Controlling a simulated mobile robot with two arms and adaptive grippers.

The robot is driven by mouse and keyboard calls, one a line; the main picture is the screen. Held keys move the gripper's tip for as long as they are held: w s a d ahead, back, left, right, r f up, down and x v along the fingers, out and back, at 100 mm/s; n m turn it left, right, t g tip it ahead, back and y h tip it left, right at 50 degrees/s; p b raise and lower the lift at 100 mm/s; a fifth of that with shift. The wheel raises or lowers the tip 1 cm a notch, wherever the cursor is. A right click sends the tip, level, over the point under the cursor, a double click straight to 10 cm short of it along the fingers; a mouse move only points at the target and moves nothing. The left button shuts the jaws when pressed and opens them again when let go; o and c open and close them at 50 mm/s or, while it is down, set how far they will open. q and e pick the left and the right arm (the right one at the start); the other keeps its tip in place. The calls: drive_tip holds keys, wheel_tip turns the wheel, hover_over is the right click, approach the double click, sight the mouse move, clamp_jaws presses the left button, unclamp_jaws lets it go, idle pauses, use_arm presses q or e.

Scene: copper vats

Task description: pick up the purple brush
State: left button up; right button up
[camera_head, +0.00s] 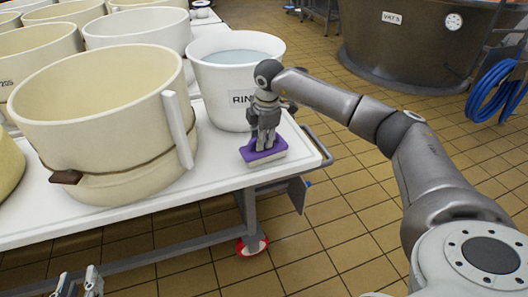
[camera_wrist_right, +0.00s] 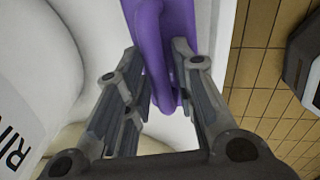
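The purple brush (camera_head: 263,151) lies on the white table near its right corner, its pale underside down on the tabletop. My right gripper (camera_head: 265,138) points down over it, with its fingers reaching the brush. In the right wrist view, the brush's purple handle (camera_wrist_right: 165,60) lies between the two fingers of my right gripper (camera_wrist_right: 158,70). The fingers stand apart on either side of it, and a gap shows beside the handle. My left gripper (camera_head: 79,284) shows only its fingertips at the bottom left edge, apart and with nothing visible between them.
A white bucket (camera_head: 220,90) of liquid, marked "RIN...", stands right behind the brush. More tubs fill the table behind. The table edge (camera_head: 318,158) is close on the right, with tiled floor beyond.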

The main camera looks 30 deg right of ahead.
drive_tip(key=shift+c, duration=0.2)
clamp_jaws()
drive_tip(key=shift+r, duration=0.1)
